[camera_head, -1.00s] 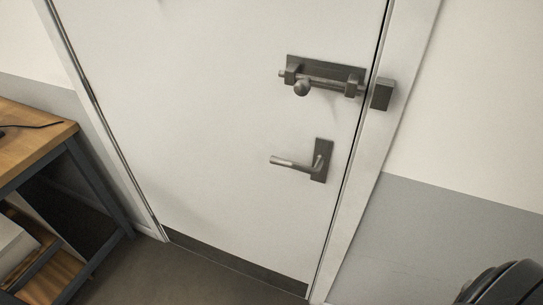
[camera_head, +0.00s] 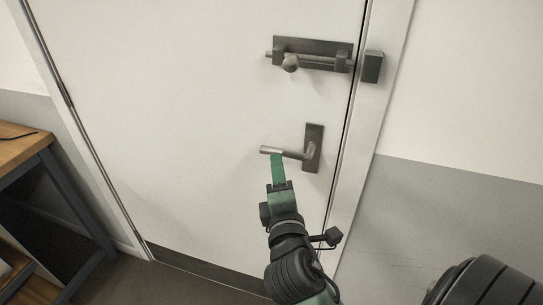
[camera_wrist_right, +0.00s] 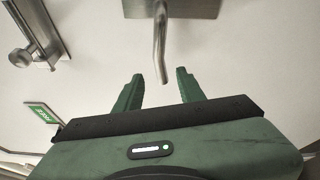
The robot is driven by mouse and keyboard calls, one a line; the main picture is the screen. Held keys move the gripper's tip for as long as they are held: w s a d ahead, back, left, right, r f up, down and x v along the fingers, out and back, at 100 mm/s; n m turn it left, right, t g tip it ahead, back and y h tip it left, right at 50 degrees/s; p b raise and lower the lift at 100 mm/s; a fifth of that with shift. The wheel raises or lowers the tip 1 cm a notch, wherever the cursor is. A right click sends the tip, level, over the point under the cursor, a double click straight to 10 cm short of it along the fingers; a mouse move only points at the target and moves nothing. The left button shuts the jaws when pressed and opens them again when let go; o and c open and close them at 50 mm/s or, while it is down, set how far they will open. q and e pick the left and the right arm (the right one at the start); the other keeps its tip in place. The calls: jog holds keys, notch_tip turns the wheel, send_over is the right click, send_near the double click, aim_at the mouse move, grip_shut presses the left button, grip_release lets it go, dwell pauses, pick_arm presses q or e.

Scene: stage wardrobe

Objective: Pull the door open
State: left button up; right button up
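The white door (camera_head: 180,110) stands closed in its frame. Its grey lever handle (camera_head: 285,152) sits near the door's right edge, the lever pointing left and about level. My right gripper (camera_head: 277,160) reaches up from below to the lever's free end. In the right wrist view, its green fingers (camera_wrist_right: 158,80) are apart, with the tip of the lever (camera_wrist_right: 161,62) between or just ahead of them. Contact cannot be told. A sliding bolt (camera_head: 310,58) with a round knob sits above the handle; its knob is at the left. My left gripper is out of view.
The bolt's keeper block (camera_head: 373,67) is on the door frame (camera_head: 376,125), right of the door. A wooden-topped table (camera_head: 20,147) with dark legs stands at the left. Grey-and-white wall lies on the right.

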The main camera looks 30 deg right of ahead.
aim_at(275, 152)
jog(key=p+x, duration=0.1)
jog(key=x, duration=0.6)
jog(key=shift+w+d, duration=0.15)
jog(key=shift+w, duration=0.1)
grip_shut()
jog(key=shift+f, duration=0.1)
dwell(1.0)
